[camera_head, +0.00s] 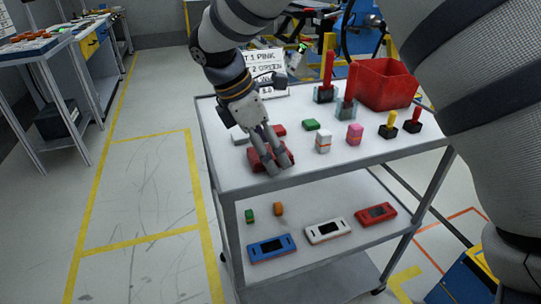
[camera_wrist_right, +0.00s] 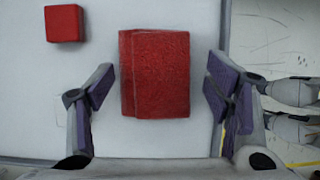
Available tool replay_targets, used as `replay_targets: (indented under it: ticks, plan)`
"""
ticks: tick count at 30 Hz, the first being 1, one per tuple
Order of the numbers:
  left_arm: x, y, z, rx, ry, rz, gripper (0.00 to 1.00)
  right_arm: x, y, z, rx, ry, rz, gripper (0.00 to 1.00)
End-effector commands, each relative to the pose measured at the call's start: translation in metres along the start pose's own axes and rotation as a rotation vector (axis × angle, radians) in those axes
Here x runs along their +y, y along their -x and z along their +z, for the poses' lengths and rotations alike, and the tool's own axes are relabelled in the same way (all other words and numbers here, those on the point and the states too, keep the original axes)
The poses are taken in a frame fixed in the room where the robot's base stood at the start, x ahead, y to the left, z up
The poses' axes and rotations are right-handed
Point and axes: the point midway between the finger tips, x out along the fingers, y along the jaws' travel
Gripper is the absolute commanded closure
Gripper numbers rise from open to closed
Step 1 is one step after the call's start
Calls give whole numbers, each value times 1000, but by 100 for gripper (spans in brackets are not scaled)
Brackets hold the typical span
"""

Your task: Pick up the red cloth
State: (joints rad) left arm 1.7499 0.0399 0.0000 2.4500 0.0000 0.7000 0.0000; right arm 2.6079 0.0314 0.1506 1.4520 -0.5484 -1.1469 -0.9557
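The red cloth (camera_head: 259,160) lies folded on the white top of the cart (camera_head: 225,178), near its front left edge. In the right wrist view the cloth (camera_wrist_right: 160,72) is a thick red rectangle with a fold along its left side. My right gripper (camera_head: 276,160) is over the cloth and partly hides it in the head view. In the right wrist view this gripper (camera_wrist_right: 160,85) is open, with one purple-padded finger on each side of the cloth and a gap on both sides. My left gripper is not seen.
A red block (camera_wrist_right: 64,24) sits close beside the cloth. A green block (camera_head: 311,124), white block (camera_head: 323,143) and pink block (camera_head: 355,134) stand to the right. Behind are a red bin (camera_head: 387,85) and red-handled pieces (camera_head: 328,75). The lower shelf holds several devices.

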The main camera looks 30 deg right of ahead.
Motion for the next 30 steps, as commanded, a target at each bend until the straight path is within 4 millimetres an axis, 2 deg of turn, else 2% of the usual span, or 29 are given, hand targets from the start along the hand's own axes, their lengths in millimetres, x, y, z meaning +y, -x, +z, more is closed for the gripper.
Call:
replay_targets:
  ticks: [1,5,6,17,22,26,29,30]
  plan:
    - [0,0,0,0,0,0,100,0,0,0,0,0,0,43]
    - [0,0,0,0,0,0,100,0,0,0,0,0,0,72]
    - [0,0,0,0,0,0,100,0,0,0,-1,0,0,74]
    - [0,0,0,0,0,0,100,0,5,2,-1,-1,1,74]
    - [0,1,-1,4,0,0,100,1,30,12,1,-2,5,74]
    - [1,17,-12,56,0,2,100,-27,68,26,2,-5,16,74]
    - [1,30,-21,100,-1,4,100,-55,99,38,4,-8,22,74]
    - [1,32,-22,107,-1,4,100,-71,103,40,2,-4,17,74]
